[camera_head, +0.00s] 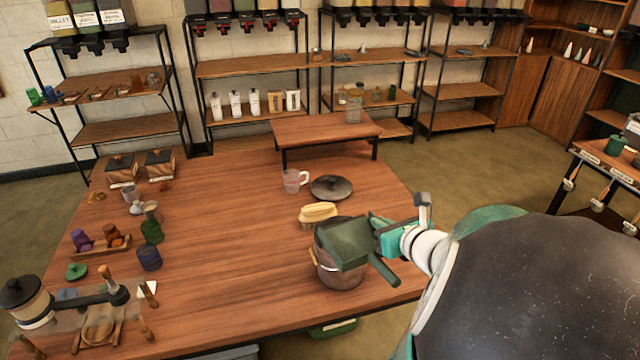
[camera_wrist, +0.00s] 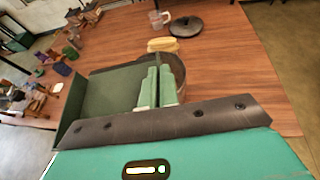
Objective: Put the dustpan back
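The dark green dustpan (camera_head: 343,243) is in front of my gripper (camera_head: 385,234), above a brown bucket (camera_head: 340,278) near the table's right front edge. A handle-like green bar slants down at its right. In the wrist view the dustpan (camera_wrist: 105,100) fills the left side, beside my gripper's pale green fingers (camera_wrist: 157,86). The fingers are close together and appear shut on the dustpan, though the grip point is partly hidden. The dustpan hides much of the bucket's opening. Whether dustpan and bucket touch cannot be told.
A yellow brush (camera_head: 318,212), a dark round lid (camera_head: 331,188) and a glass mug (camera_head: 294,181) stand behind the bucket. A small raised table (camera_head: 325,128) is farther back. Jars and tools crowd the left; the table's middle (camera_head: 225,215) is clear.

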